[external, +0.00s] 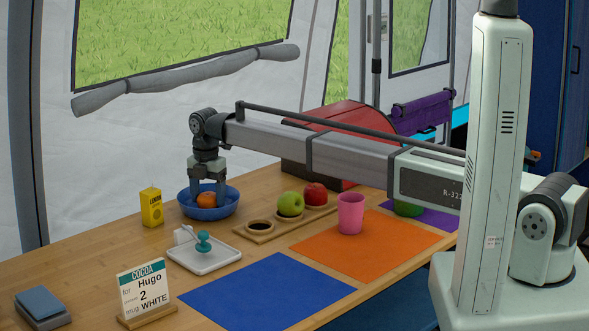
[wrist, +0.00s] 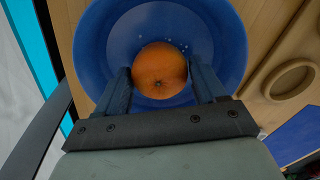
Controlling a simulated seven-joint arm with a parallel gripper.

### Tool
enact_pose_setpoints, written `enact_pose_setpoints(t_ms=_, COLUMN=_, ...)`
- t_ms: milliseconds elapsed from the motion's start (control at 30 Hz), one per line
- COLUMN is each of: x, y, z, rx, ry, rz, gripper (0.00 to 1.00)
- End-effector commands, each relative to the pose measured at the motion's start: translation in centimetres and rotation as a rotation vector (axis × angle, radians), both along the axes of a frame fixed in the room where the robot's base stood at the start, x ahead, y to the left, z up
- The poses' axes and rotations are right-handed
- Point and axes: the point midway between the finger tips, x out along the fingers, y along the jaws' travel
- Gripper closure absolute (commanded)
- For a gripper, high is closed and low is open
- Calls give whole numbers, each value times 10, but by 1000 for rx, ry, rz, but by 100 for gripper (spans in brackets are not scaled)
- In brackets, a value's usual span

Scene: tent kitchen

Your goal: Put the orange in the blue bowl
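The orange (wrist: 160,72) is inside the blue bowl (wrist: 232,45), low down near its floor. In the external view the orange (external: 206,200) shows over the rim of the blue bowl (external: 208,214). My gripper (wrist: 160,75) points down into the bowl with one finger on each side of the orange. Both fingers look to be against it, so my gripper (external: 207,197) appears shut on the orange. The bowl's wall hides the orange's underside in the external view.
A wooden holder (external: 268,236) with a green apple (external: 290,204) and a red apple (external: 315,194) is to the right. A white tray (external: 205,261) lies in front. The blue mat (external: 265,293) is clear.

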Motion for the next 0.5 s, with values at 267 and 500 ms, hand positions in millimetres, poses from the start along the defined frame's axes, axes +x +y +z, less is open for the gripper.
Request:
enact_pose_setpoints(t_ms=267, x=0, y=0, z=0, rx=0, ry=0, rz=0, gripper=11)
enact_pose_setpoints(t_ms=500, x=0, y=0, z=4, rx=0, ry=0, rz=0, gripper=11)
